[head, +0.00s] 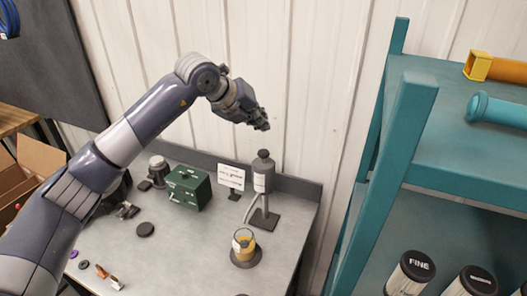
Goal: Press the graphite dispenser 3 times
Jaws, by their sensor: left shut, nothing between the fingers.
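The graphite dispenser (262,176) is a dark grey bottle with a black knob on top and a pale label. It stands upright on a stand with a dark base plate at the back right of the grey bench. A hose or spout hangs at its left side. My left gripper (264,126) is shut and empty, above the dispenser's knob with a gap between them. A glass jar with yellow contents (243,240) sits on a round dark pad in front of the dispenser. My right gripper is not in view.
A green box (188,188) and a small white sign (231,178) stand left of the dispenser. A dark round disc (145,229) lies on the bench (190,255). A teal shelf (401,130) rises close on the right. A cardboard box (38,158) is at far left.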

